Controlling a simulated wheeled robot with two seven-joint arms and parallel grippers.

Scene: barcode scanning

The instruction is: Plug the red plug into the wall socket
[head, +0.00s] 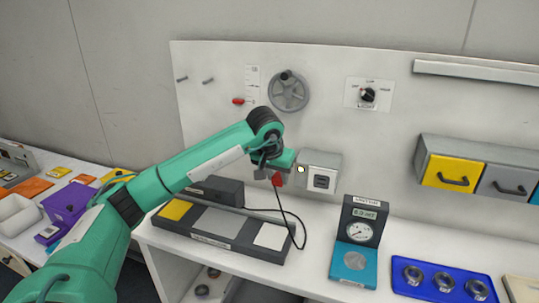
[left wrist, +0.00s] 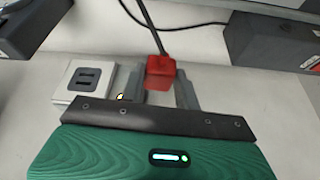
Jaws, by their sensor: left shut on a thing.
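The red plug (head: 277,179) is held in my left gripper (head: 274,175), just left of the wall socket, with its dark cord hanging down. In the left wrist view the red plug (left wrist: 160,73) sits between the two grey fingers, and the cord leads up from it. The wall socket (head: 320,174) is a grey box with a dark face on the white panel. It also shows in the left wrist view (left wrist: 83,80), to the left of the plug. Plug and socket are apart. My right gripper is not in view.
Below stands a dark scanning station (head: 221,229) with yellow and white pads; the cord reaches down to it. A dial gauge (head: 359,236) stands to the right, beside a blue tray (head: 445,280) of nuts. A handwheel (head: 289,91) and drawers (head: 479,175) are on the panel.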

